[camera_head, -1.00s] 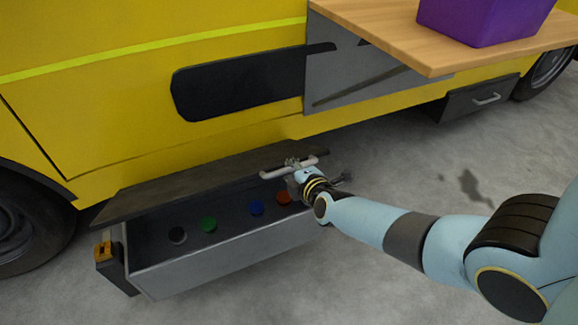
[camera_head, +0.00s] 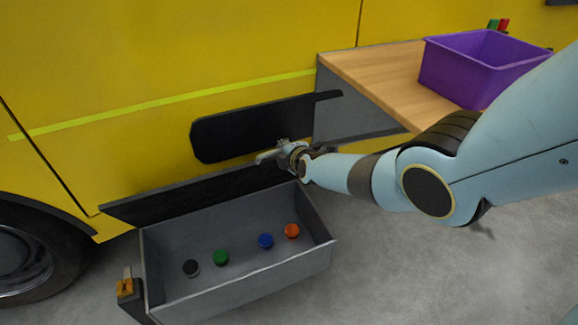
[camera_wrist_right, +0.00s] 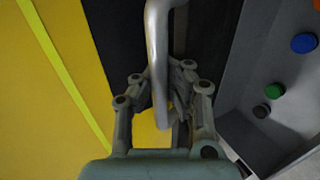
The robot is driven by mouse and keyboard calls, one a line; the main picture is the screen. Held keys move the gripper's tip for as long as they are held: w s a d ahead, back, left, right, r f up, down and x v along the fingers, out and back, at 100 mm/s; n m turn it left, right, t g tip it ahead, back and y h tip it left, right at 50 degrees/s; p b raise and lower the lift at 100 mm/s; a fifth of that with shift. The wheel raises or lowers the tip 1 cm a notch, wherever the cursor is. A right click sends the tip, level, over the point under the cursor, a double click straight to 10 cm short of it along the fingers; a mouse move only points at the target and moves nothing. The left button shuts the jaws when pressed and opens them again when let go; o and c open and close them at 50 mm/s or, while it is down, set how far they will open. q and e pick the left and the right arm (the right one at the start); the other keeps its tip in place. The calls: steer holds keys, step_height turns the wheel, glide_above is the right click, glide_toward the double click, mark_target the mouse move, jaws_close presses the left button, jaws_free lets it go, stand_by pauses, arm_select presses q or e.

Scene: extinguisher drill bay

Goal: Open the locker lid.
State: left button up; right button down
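The grey locker (camera_head: 240,284) stands on the floor against the yellow vehicle. Its dark lid (camera_head: 205,195) is swung up, close to upright along the back edge, and the inside is exposed. My right gripper (camera_head: 284,154) is at the upper right of the lid, at its pale bar handle (camera_head: 266,158). In the right wrist view the handle (camera_wrist_right: 158,45) runs between the two fingers of the right gripper (camera_wrist_right: 163,88), which are closed around it. The exact finger contact is partly hidden. My left gripper is in no view.
Several coloured caps lie in the locker, including green (camera_head: 221,257), blue (camera_head: 266,241) and orange (camera_head: 292,231). An orange latch (camera_head: 125,288) is at its left front corner. A wooden shelf (camera_head: 372,72) with a purple bin (camera_head: 455,78) juts out at right.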

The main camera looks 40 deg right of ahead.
steer(key=shift+w+d+r, duration=0.2)
steer(key=shift+w+r, duration=0.3)
steer(key=shift+w, duration=0.25)
steer(key=shift+w+d+r, duration=0.2)
steer(key=shift+w+r, duration=0.3)
steer(key=shift+w, duration=0.25)
steer(key=c, duration=1.4)
jaws_free()
steer(key=shift+s+r, duration=0.1)
steer(key=shift+s, duration=0.15)
steer(key=shift+o, duration=0.6)
steer(key=shift+f, duration=0.2)
steer(key=shift+r, duration=0.1)
steer(key=shift+s+a+r+p, duration=0.1)
steer(key=shift+s+r+p, duration=0.1)
steer(key=shift+r+p, duration=0.55)
steer(key=s+r+p, duration=0.1)
steer(key=p, duration=0.1)
steer(key=r+p, duration=0.1)
steer(key=p, duration=0.1)
steer(key=s+r+p, duration=0.1)
steer(key=r+p, duration=0.1)
steer(key=shift+s+a, duration=0.3)
steer(key=s+r+p, duration=0.3)
steer(key=r+p, duration=0.2)
steer(key=p, duration=0.2)
steer(key=shift+a+p, duration=0.35)
